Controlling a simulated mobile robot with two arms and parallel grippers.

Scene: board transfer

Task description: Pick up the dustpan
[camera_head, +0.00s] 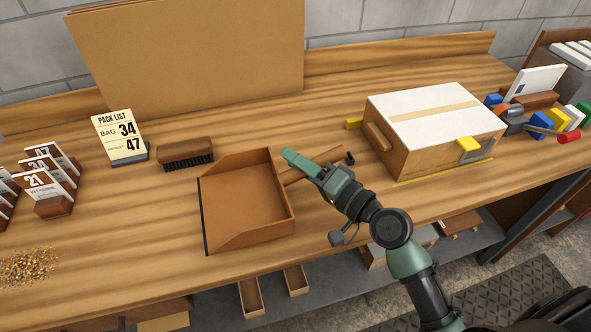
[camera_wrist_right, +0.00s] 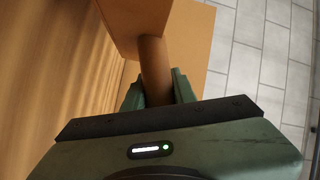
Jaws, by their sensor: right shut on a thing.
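The brown dustpan (camera_head: 243,207) is at the middle of the wooden bench, its dark-edged open side facing left. Its round handle (camera_head: 330,160) points right, toward the white-topped box. My right gripper (camera_head: 302,163), with green fingers, is shut on the handle close to the pan. In the right wrist view the handle (camera_wrist_right: 155,68) runs between the two fingers (camera_wrist_right: 157,92), and part of the pan (camera_wrist_right: 140,20) shows beyond. Whether the pan rests on the bench or is slightly above it, I cannot tell. My left gripper is not in view.
A dark-bristled brush (camera_head: 185,154) and a pack list card (camera_head: 119,137) stand left of the dustpan. A wooden box with a white top (camera_head: 425,115) is to the right. Crumbs (camera_head: 30,266) lie at the left. Large cardboard sheets (camera_head: 190,55) lean at the back.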

